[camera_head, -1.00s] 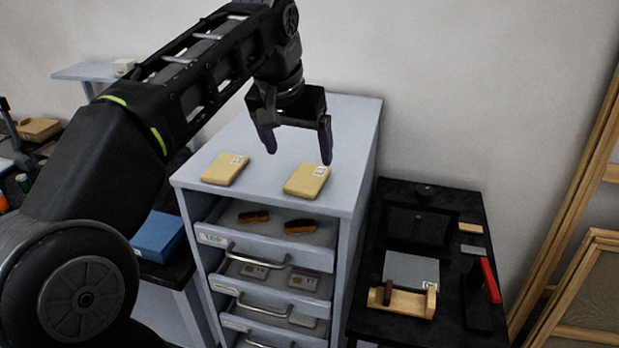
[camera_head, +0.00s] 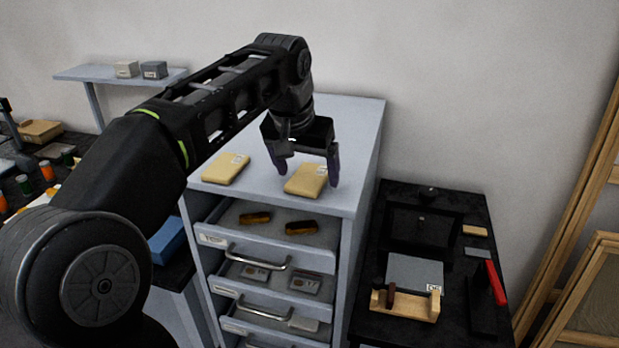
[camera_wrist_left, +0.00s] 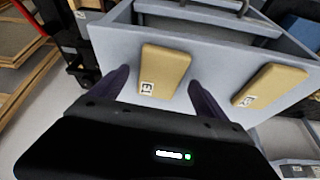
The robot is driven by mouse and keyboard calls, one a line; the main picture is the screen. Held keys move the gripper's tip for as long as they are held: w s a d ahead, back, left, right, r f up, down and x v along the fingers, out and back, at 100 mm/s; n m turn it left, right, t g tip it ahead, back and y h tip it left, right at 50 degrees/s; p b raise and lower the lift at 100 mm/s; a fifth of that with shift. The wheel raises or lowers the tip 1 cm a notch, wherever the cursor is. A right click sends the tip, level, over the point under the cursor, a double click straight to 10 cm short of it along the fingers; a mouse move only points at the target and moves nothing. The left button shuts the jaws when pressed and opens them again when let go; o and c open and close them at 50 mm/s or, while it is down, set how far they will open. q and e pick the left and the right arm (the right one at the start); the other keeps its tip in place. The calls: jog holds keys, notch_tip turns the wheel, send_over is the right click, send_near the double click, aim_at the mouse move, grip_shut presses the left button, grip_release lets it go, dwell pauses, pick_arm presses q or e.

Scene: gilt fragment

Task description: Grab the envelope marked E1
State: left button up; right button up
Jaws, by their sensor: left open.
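The envelope marked E1 (camera_head: 306,182) is a flat yellow packet with a white label, lying on top of the grey drawer cabinet (camera_head: 345,122). In the left wrist view the E1 envelope (camera_wrist_left: 165,68) lies between my fingers, its label readable. My left gripper (camera_head: 307,172) is open and empty, pointing down at this envelope. Its fingertips stand on either side of it; whether they touch it I cannot tell. It also shows in the left wrist view (camera_wrist_left: 158,78). A second similar envelope (camera_head: 226,168) lies to the left on the cabinet. My right gripper is out of view.
The cabinet's drawers are pulled out in steps, and the top one (camera_head: 276,235) holds two small brown-black items. A black table (camera_head: 460,205) with a wooden holder (camera_head: 405,305) stands to the right. Wooden frames lean at the far right. The cabinet top behind the envelopes is clear.

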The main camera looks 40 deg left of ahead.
aim_at(308, 179)
pick_arm(q)
jog(key=shift+w+f, duration=0.15)
jog(key=shift+f, duration=0.1)
dwell(0.4)
jog(key=c, duration=1.4)
notch_tip(308, 179, up, 5)
jog(key=shift+r+p, duration=0.15)
jog(key=shift+p, duration=0.25)
notch_tip(308, 179, up, 5)
jog(key=p, duration=0.4)
jog(key=shift+p, duration=0.35)
